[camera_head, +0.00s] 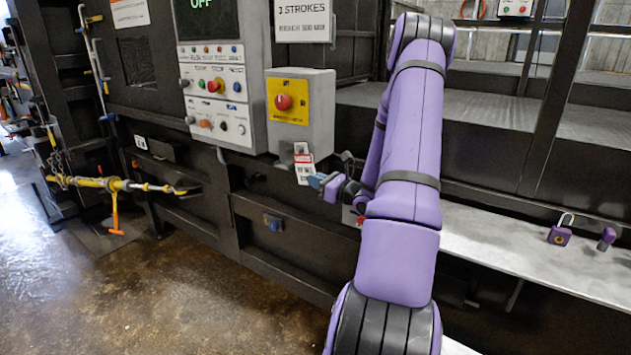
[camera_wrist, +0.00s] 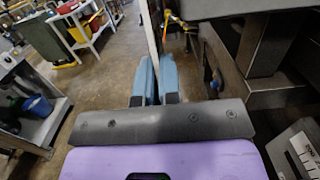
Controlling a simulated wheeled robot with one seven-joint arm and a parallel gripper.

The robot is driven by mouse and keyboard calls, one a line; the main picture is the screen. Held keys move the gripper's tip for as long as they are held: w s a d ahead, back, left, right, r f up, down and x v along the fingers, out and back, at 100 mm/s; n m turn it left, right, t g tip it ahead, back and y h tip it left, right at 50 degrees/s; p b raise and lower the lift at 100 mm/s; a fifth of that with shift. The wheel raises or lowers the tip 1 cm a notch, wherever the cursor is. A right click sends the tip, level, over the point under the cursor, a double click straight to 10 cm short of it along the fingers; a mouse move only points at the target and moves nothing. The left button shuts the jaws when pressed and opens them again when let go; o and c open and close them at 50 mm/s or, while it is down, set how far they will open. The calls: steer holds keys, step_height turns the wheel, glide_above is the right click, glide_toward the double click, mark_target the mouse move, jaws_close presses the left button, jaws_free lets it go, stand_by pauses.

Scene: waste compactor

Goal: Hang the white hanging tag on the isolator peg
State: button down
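The white hanging tag (camera_head: 304,170), with red print, hangs upright just below the grey isolator box (camera_head: 318,115) in the head view. My gripper (camera_head: 322,182) is at the tag's lower right edge. In the wrist view the tag (camera_wrist: 150,35) shows edge-on as a thin white strip between the blue fingers of my gripper (camera_wrist: 156,82), which are closed on it. A small pale piece (camera_head: 301,148) shows at the tag's top, against the box's lower edge. I cannot tell whether it is the peg or part of the tag, nor whether the tag is on the peg.
The isolator box carries a red button on a yellow plate. A control panel (camera_head: 216,85) stands to its left. A purple padlock (camera_head: 559,235) and a small purple item (camera_head: 606,239) lie on the metal ledge at right. Yellow hardware (camera_head: 110,184) sticks out at left.

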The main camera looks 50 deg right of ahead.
steer(key=c, duration=1.2)
jaws_free()
steer(key=shift+c, duration=0.2)
steer(key=s, duration=1)
steer(key=shift+s+d+f, duration=0.4)
steer(key=shift+f, duration=0.05)
